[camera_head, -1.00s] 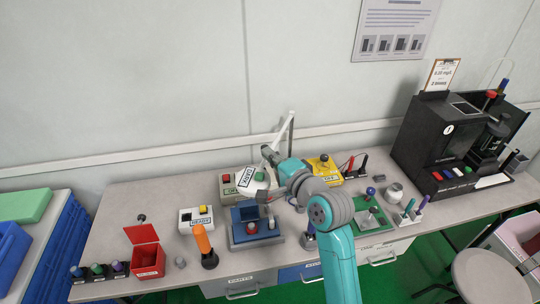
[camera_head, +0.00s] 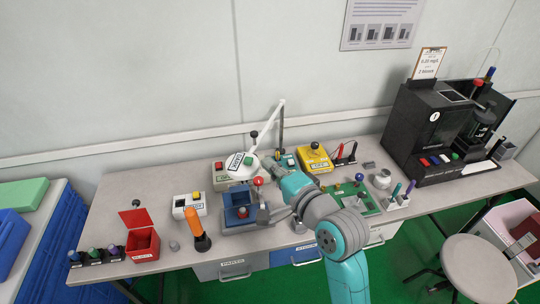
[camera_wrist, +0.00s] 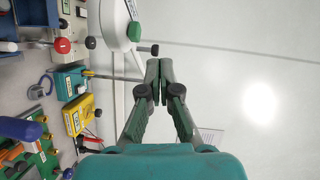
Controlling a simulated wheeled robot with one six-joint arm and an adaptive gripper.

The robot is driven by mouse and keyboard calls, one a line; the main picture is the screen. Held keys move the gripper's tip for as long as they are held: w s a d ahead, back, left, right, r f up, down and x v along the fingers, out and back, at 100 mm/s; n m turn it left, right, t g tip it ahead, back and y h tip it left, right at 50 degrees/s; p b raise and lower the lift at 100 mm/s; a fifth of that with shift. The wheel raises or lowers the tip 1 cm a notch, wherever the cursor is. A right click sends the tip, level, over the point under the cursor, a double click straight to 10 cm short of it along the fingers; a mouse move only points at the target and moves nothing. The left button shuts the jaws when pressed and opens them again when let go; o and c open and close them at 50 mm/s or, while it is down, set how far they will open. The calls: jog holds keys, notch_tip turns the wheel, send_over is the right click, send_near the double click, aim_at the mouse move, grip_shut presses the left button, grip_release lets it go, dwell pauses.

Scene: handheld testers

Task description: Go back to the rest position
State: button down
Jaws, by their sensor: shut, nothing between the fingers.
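My gripper (camera_head: 272,166) hangs above the back middle of the bench, beside the white round lamp head (camera_head: 242,166). In the wrist view its two dark fingers (camera_wrist: 158,72) meet at the tips and hold nothing. The pale wall fills most of the view behind them. My own arm hides part of the bench in the head view.
Near my gripper are the lamp's post (camera_head: 281,125), the yellow tester (camera_head: 316,158) and the blue fixture (camera_head: 239,199). A red bin (camera_head: 143,244) and an orange-handled tool (camera_head: 199,228) stand left. A black machine (camera_head: 425,120) stands right, with a stool (camera_head: 478,265) in front.

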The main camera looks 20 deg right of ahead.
jog(key=s+d+f+n+h, duration=0.1)
jog(key=s+f+n+h, duration=0.3)
jog(key=s+f, duration=1.35)
jog(key=s+n+g, duration=0.1)
jog(key=s+n, duration=0.9)
jog(key=s, duration=1.4)
jog(key=shift+s+d+g, duration=0.15)
jog(key=shift+g, duration=0.15)
